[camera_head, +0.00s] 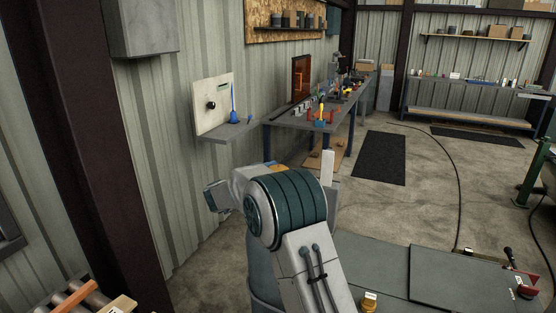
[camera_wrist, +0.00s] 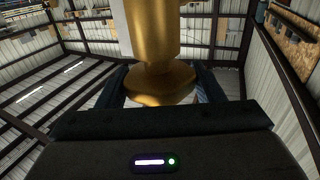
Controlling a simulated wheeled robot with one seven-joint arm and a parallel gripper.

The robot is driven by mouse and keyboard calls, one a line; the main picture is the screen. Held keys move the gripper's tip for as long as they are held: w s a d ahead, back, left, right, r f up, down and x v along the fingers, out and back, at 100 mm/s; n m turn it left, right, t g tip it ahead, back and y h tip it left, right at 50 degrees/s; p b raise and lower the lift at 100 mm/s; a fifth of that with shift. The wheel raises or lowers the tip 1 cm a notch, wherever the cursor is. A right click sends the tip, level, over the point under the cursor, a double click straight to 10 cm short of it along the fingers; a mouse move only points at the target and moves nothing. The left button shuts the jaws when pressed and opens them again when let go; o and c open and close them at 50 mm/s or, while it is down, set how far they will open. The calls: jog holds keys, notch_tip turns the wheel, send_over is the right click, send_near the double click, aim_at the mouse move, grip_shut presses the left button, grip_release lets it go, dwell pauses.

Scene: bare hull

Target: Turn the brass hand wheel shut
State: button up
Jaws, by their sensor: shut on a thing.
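A brass piece (camera_wrist: 155,35) fills the upper middle of the wrist view. It has a thick shaft and a rounded, flared end between my fingers. No wheel rim or spokes show, so I cannot tell if it is the hand wheel or a part of it. My gripper (camera_wrist: 161,88) has one dark finger on each side of this piece and is shut on it. In the head view my arm fills the lower middle, and my fingertips cannot be made out there. No hand wheel can be clearly picked out in the head view.
A pale panel with a black knob (camera_head: 211,105) stands on a grey wall shelf (camera_head: 225,136). A workbench (camera_head: 300,121) with tools runs behind my arm. A dark mat (camera_head: 379,159) lies on open concrete. A cable (camera_head: 452,165) crosses the floor at right.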

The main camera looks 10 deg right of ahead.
jog(key=shift+m+g+h+p, duration=0.65)
jog(key=shift+m+g+p, duration=0.35)
jog(key=shift+g, duration=0.55)
jog(key=shift+m+g+h+p, duration=0.7)
jog(key=shift+m+g, duration=0.5)
jog(key=shift+g, duration=0.65)
jog(key=o, duration=1)
jog(key=a+b, duration=0.1)
jog(key=a, duration=0.3)
jog(key=s+a+b, duration=0.1)
jog(key=a, duration=0.4)
jog(key=s+a+b, duration=0.1)
jog(key=a, duration=0.3)
jog(key=shift+s+a+b, duration=0.2)
jog(key=shift+a+b, duration=0.05)
jog(key=shift+b, duration=0.1)
